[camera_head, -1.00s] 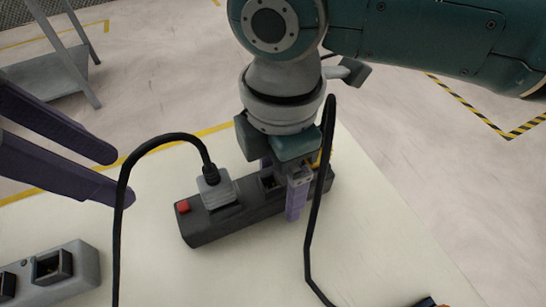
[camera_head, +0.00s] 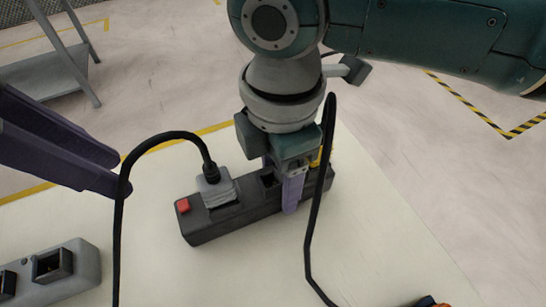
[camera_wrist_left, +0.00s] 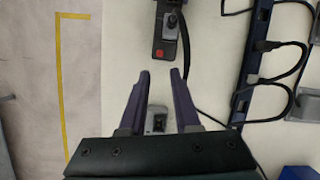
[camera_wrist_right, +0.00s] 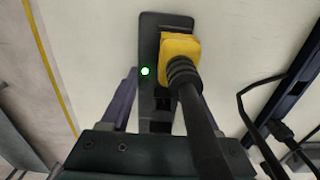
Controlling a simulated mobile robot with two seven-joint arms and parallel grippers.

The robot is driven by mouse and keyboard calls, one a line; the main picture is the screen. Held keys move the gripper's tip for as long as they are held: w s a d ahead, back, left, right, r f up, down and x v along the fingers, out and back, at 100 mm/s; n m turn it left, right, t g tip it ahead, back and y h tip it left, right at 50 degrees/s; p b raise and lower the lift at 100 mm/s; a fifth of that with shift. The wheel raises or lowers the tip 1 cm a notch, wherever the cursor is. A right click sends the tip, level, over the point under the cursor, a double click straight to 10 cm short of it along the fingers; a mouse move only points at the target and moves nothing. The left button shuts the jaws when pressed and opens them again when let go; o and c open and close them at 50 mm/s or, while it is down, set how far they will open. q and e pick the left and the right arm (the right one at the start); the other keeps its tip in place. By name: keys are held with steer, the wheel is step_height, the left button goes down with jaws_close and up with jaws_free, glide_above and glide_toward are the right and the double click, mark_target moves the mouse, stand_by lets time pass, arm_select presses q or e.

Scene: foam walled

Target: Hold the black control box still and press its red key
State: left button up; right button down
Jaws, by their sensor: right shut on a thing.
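The black control box (camera_head: 258,206) lies on the pale table, a red key (camera_head: 183,205) on its left end. A grey plug (camera_head: 216,190) with a black cable sits in it beside the key. My right gripper (camera_head: 282,187) is shut across the box's right part; the right wrist view shows the box (camera_wrist_right: 150,27) between its fingers, with a yellow plug (camera_wrist_right: 180,47) and a lit green lamp (camera_wrist_right: 145,71). My left gripper (camera_head: 123,172) is open and empty, left of the box above the table. In the left wrist view, the red key (camera_wrist_left: 159,53) is beyond its fingertips (camera_wrist_left: 159,73).
A grey socket box (camera_head: 75,280) lies at the table's lower left. Black cables (camera_head: 312,240) loop over the table. A dark socket rail (camera_wrist_left: 252,60) runs along the right of the left wrist view. A grey stand (camera_head: 48,70) is on the floor.

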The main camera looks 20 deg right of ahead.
arm_select(q)
jaws_close()
stand_by(1.4)
